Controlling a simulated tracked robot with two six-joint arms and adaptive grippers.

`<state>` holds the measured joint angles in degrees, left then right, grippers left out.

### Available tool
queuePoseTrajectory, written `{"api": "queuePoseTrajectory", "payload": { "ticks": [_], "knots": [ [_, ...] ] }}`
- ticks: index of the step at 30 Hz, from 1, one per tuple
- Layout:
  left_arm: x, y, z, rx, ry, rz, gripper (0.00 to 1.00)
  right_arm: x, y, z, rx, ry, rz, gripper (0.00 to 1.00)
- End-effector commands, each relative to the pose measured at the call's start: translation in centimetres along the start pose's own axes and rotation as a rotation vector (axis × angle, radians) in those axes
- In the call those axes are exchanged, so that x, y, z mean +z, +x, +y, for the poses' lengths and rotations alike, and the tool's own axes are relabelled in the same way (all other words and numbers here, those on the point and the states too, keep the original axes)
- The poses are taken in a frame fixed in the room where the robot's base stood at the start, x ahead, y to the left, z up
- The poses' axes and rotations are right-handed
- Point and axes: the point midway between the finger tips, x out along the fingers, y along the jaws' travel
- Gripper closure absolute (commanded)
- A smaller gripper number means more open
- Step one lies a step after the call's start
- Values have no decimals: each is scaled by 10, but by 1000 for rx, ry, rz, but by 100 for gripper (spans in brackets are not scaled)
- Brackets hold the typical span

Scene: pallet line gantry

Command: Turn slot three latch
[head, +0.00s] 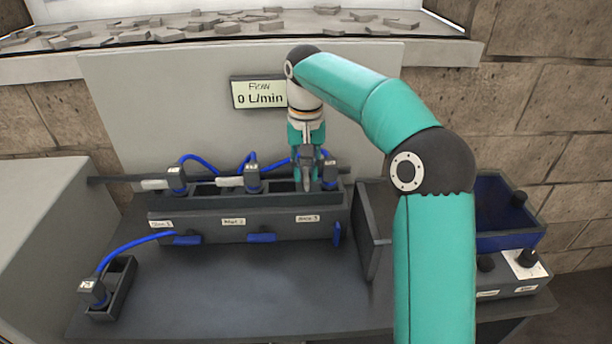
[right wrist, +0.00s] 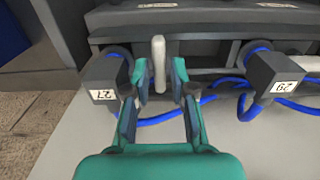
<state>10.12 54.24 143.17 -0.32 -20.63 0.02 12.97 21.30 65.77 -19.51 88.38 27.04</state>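The grey slot rack (head: 245,226) has three labelled slots, and slot three's label (head: 307,218) is at the right. A pale lever (right wrist: 159,62), probably slot three's latch, stands between the fingers of my right gripper (right wrist: 158,84). The fingers are apart, with a gap showing on each side of the lever. In the head view my right gripper (head: 306,182) points down at slot three, beside its dark connector (head: 329,172), and mostly hides the lever. Pale levers at slot one (head: 152,184) and slot two (head: 230,181) lie sideways. My left gripper is out of view.
Blue handles under slots one (head: 187,240) and two (head: 261,238) lie flat; the third (head: 337,235) stands upright. A hosed connector (head: 92,290) sits in a holder at left. A display (head: 258,93) reads 0 L/min. A blue bin (head: 511,242) stands right. The front table is clear.

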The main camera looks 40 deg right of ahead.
Motion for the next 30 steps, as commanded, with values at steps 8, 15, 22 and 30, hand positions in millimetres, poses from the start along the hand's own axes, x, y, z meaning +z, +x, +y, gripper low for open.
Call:
{"api": "queuePoseTrajectory", "payload": {
  "ticks": [8,15,22,30],
  "knots": [
    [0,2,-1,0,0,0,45,0,8,0,-1,0,1,76],
    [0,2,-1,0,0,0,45,0,8,0,0,0,1,92],
    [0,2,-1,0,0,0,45,-1,8,0,-1,-3,1,100],
    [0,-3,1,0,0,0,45,0,6,0,0,-37,1,100]
  ]
}}
